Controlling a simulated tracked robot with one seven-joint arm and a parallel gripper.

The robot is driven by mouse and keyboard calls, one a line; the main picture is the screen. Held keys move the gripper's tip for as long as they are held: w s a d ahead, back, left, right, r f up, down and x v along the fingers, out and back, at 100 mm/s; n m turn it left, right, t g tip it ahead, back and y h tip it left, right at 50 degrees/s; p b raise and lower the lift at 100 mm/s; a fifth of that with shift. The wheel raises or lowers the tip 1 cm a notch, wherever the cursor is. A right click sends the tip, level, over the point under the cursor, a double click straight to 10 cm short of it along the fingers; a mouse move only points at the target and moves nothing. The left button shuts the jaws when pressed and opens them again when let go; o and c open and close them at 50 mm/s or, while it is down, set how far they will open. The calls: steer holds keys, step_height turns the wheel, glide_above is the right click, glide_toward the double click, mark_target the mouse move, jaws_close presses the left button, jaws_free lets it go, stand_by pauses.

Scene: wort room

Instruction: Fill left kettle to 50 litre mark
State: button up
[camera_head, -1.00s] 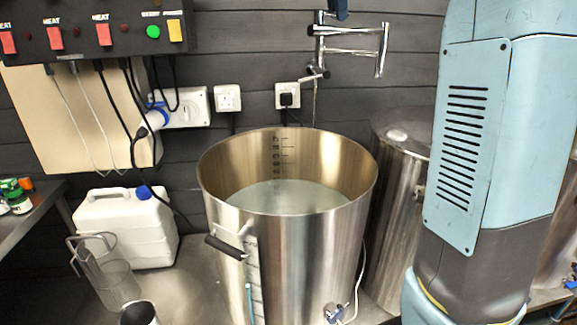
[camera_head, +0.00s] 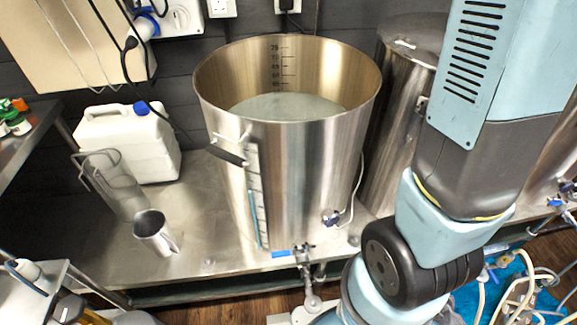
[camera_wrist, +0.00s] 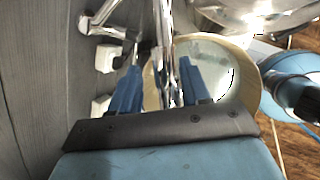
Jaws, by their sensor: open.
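The steel kettle (camera_head: 300,175) stands open on the bench in the middle of the head view. Cloudy liquid (camera_head: 288,106) lies inside it, just below the lowest inner mark that shows, which is too small to read surely. A sight gauge (camera_head: 258,200) with a blue strip runs down its front. In the wrist view, the kettle rim (camera_wrist: 246,72) shows behind the fingers. My gripper (camera_wrist: 157,85) is open, its blue fingers on either side of a chrome wall tap (camera_wrist: 166,40). I cannot tell whether they touch it. The tap is outside the head view now.
A second steel vessel (camera_head: 395,120) stands right of the kettle, partly behind my arm. A white jerrycan (camera_head: 130,145), a clear jug (camera_head: 115,185) and a steel jug (camera_head: 153,235) stand left. Wall sockets (camera_wrist: 104,58) are near the gripper. Hoses (camera_head: 530,290) lie at lower right.

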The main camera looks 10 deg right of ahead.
steer(key=v, duration=1.2)
steer(key=s+d+f+m+y, duration=0.1)
steer(key=s+f+m, duration=1)
steer(key=f, duration=0.7)
steer(key=s+d+f+m+t+y, duration=0.1)
steer(key=s+f+m+y, duration=0.1)
steer(key=s+f+m, duration=1)
steer(key=s+f, duration=0.6)
steer(key=shift+s+f+t, duration=0.25)
steer(key=shift+f+t, duration=0.05)
steer(key=shift+f, duration=0.1)
